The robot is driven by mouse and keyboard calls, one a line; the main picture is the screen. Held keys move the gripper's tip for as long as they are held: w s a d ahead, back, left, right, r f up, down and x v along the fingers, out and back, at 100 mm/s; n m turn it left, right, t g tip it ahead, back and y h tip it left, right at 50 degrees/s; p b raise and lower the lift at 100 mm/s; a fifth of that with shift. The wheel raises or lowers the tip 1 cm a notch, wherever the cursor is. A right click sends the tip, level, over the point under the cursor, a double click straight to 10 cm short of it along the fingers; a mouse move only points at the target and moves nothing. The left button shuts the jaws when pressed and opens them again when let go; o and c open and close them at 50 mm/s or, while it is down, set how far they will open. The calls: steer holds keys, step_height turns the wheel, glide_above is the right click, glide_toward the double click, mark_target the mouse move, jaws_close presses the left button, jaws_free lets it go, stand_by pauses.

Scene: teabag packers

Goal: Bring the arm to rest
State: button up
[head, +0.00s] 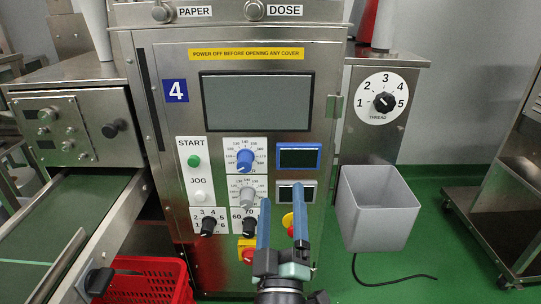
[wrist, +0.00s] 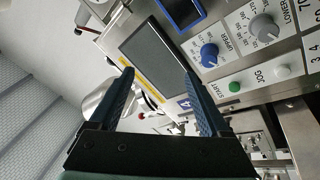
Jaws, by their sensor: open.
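My gripper (head: 281,222) is in front of the lower part of the machine's control panel (head: 180,130), with its two blue fingers pointing up. The fingers are apart, with nothing between them. In the wrist view my gripper (wrist: 165,95) is also open and empty, and the panel with its dark screen (wrist: 155,62) lies beyond the fingertips. Whether the fingers touch the panel I cannot tell.
A grey bin (head: 376,208) hangs right of the panel, below the thread dial (head: 383,103). A green conveyor (head: 62,215) juts out at left, above a red crate (head: 145,282). A metal cart (head: 500,200) stands far right. Green floor between bin and cart is mostly clear, with a black cable.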

steer(key=s+r+m+t+p, duration=0.1)
steer(key=s+r+m, duration=0.1)
steer(key=r, duration=0.9)
steer(key=s+r+m+t+p, duration=0.1)
steer(key=r+m+t, duration=0.1)
steer(key=r, duration=0.9)
steer(key=s+a+r+m+t+p, duration=0.1)
steer(key=s+r+m, duration=0.1)
steer(key=s+r, duration=0.6)
steer(key=s+a+r+m+t+p, duration=0.1)
steer(key=s+r+m+t, duration=0.3)
steer(key=r, duration=0.6)
step_height(320, 180, up, 37)
steer(key=n+g+p, duration=0.1)
steer(key=g+p, duration=0.1)
steer(key=p, duration=3.5)
steer(key=shift+d+g+y, duration=0.15)
steer(key=shift+g+y, duration=0.15)
steer(key=shift+y, duration=0.1)
